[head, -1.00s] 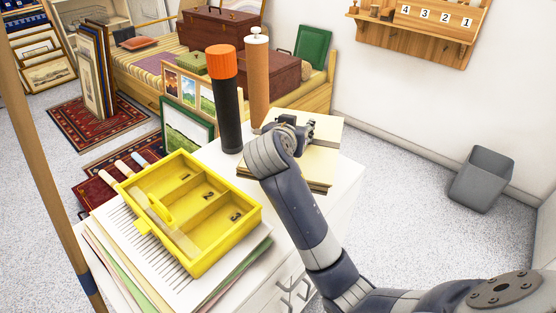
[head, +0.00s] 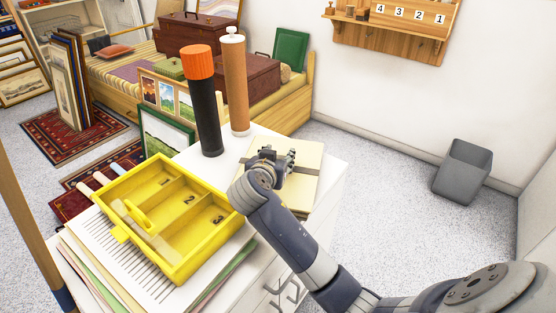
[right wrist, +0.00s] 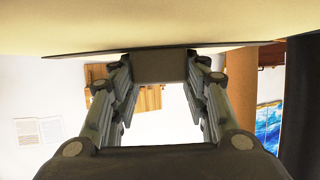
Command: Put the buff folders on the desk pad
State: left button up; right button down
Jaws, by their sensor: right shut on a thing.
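The buff folders (head: 303,176) form a flat, pale stack with a grey band across it, over the far right part of the white cabinet top. My right gripper (head: 280,158) is at the stack's left part, shut on it. In the right wrist view the folders (right wrist: 160,25) fill the top as a broad buff surface, with a brownish block (right wrist: 160,65) between the fingers. I cannot tell whether the stack touches the cabinet. I cannot make out a desk pad for certain. My left gripper is not in view.
A yellow three-compartment tray (head: 182,243) sits on papers (head: 95,240) at the cabinet's left. A black tube with orange cap (head: 205,110) and a brown tube (head: 236,85) stand close behind the folders. A grey bin (head: 462,172) stands on the floor.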

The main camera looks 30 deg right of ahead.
dwell(0.4)
jog(key=c, duration=0.9)
grip_release()
jog(key=shift+f, duration=0.1)
